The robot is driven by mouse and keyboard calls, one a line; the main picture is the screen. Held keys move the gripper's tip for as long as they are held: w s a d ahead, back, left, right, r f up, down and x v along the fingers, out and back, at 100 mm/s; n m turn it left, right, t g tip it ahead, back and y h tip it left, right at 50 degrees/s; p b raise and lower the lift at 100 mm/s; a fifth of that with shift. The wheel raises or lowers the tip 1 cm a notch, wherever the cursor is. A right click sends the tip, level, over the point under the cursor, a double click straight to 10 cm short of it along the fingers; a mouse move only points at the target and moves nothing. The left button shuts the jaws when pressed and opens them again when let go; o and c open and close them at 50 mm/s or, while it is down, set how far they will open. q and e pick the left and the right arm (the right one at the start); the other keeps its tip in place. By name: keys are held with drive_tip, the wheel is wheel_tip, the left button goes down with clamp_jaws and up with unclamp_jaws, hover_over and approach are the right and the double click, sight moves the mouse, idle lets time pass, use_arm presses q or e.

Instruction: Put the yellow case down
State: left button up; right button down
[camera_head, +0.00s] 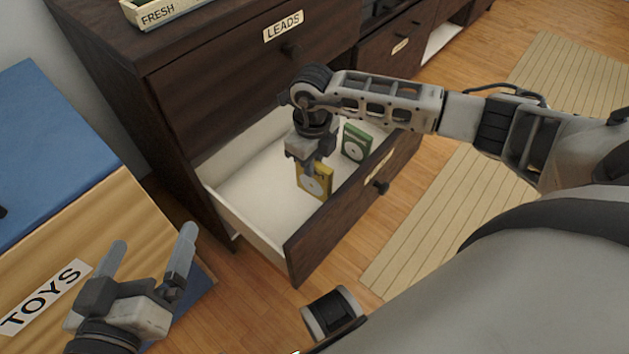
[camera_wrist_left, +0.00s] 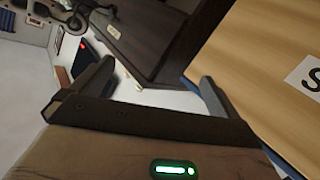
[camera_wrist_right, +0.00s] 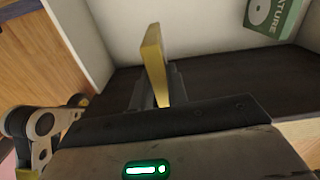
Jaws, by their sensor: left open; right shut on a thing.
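The yellow case (camera_head: 315,182) has a pale disc on its face and stands upright inside the open drawer. My right gripper (camera_head: 311,168) reaches down into the drawer from above and is shut on the top of the case. In the right wrist view the case (camera_wrist_right: 154,62) shows edge-on between the fingers. I cannot tell whether its lower edge touches the drawer floor (camera_head: 258,190). My left gripper (camera_head: 150,258) is open and empty, near the box labelled TOYS; its fingers also show in the left wrist view (camera_wrist_left: 150,90).
A green case (camera_head: 356,143) stands in the drawer, right of the yellow one; the drawer's left part is bare. The dark drawer front (camera_head: 350,212) bounds it. The TOYS box (camera_head: 110,235) stands at left. The label LEADS (camera_head: 283,25) is on the drawer above.

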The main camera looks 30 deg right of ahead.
sight(313, 190)
drive_tip(key=shift+m, duration=0.4)
wheel_tip(313, 190, down, 6)
drive_tip(key=shift+w+f+b, duration=0.1)
drive_tip(key=shift+f+b, duration=0.15)
drive_tip(key=shift+b, duration=1)
wheel_tip(313, 190, down, 4)
drive_tip(key=shift+b, duration=0.85)
use_arm(q)
drive_tip(key=shift+w+d+r+n+t+h, duration=0.1)
drive_tip(key=shift+d+r+n+t+h, duration=0.45)
drive_tip(key=shift+r+h, duration=0.2)
drive_tip(key=shift+a+f, duration=0.1)
use_arm(e)
drive_tip(key=shift+f, duration=0.15)
drive_tip(key=c, duration=1.4)
unclamp_jaws()
use_arm(q)
drive_tip(key=shift+w+r, duration=0.2)
drive_tip(key=shift+r, duration=0.05)
use_arm(e)
drive_tip(key=shift+o, duration=0.2)
use_arm(q)
drive_tip(key=shift+t, duration=0.25)
